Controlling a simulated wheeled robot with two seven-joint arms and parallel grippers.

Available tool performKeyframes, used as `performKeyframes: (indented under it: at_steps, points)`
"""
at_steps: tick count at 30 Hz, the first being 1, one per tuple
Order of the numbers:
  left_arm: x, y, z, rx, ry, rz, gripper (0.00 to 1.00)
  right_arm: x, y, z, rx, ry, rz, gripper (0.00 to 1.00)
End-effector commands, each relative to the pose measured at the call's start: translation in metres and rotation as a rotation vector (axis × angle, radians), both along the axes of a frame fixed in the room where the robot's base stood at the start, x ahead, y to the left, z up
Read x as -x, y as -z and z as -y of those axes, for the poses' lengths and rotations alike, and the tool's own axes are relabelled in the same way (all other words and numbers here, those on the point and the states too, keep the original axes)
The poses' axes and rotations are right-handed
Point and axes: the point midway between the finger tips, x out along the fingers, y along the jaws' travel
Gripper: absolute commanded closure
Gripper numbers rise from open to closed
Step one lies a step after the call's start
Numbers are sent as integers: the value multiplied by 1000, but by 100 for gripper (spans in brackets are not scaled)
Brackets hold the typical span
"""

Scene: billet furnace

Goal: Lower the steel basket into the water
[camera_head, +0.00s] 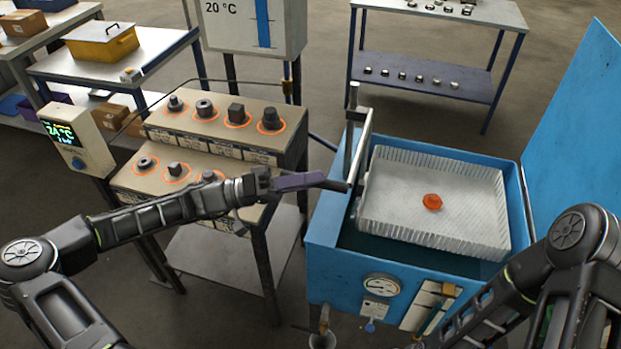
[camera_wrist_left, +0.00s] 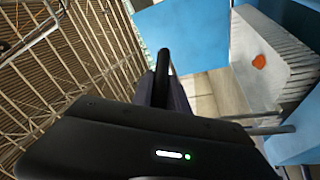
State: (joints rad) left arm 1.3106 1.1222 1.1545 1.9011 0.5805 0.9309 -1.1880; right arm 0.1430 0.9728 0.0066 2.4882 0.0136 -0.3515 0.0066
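The pale steel basket (camera_head: 470,190) hangs in the top of the blue tank (camera_head: 335,262), slightly tilted. A glowing orange part (camera_head: 432,201) lies in it; basket (camera_wrist_left: 262,30) and part (camera_wrist_left: 259,61) also show in the left wrist view. Dark water (camera_head: 385,246) shows below the basket's near edge. A grey lever frame (camera_head: 362,150) stands at the tank's left side. My left gripper (camera_head: 322,182) has its purple fingers closed around a dark handle (camera_head: 338,187) beside that frame; the handle (camera_wrist_left: 162,68) sticks out past the fingers in the wrist view. My right gripper is out of view.
The tank's blue lid (camera_head: 580,110) stands open at the right. A two-step stand (camera_head: 225,140) with several dark parts in orange rings is left of the tank. A gauge (camera_head: 381,285) is on the tank's front. A table (camera_head: 440,45) stands behind.

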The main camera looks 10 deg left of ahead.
Motion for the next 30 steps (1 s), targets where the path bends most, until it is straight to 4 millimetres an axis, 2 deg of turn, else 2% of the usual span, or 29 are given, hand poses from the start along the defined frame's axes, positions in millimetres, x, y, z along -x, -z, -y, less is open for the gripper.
performKeyframes:
  at_steps: [1,6,30]
  points:
    - [0,0,0,-1,-1,0,86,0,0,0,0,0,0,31]
    - [0,0,0,-1,-1,0,100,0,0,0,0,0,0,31]
    - [0,0,0,-1,-1,0,100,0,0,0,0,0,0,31]
